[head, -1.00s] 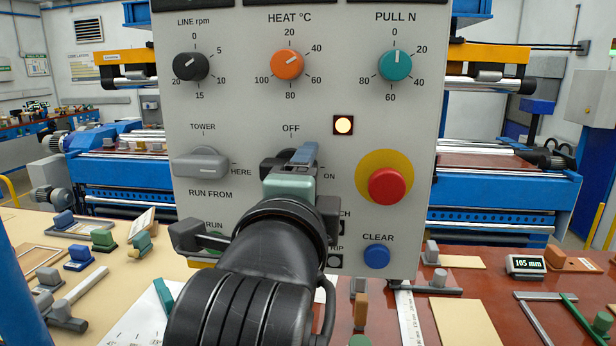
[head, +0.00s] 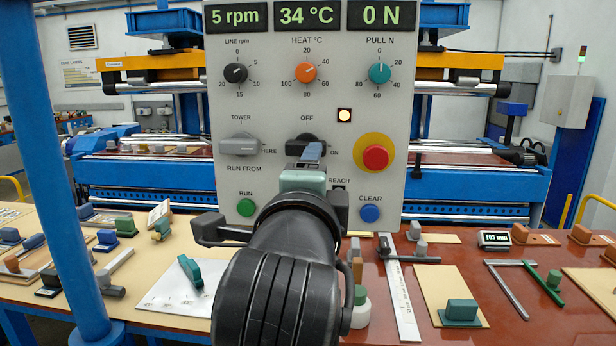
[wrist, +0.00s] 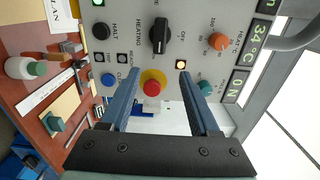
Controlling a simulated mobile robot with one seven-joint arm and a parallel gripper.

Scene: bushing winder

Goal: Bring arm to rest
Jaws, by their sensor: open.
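My arm and gripper (head: 312,155) are in front of the grey control panel (head: 290,120) in the head view, with the arm hiding part of its lower middle. In the wrist view my gripper (wrist: 156,86) is open, with two blue fingers apart and nothing between them in their grip. The red stop button (wrist: 152,88) on its yellow ring shows beyond the fingers. The black OFF/ON knob (head: 306,144) is just above my gripper in the head view; it also shows in the wrist view (wrist: 160,36), clear of the fingers.
Displays read 5 rpm, 34 °C and 0 N. An amber lamp (head: 344,115) is lit. A blue post (head: 62,150) stands at the left. The table below holds several blocks, a ruler (head: 400,290) and a white-and-green bottle (head: 361,310).

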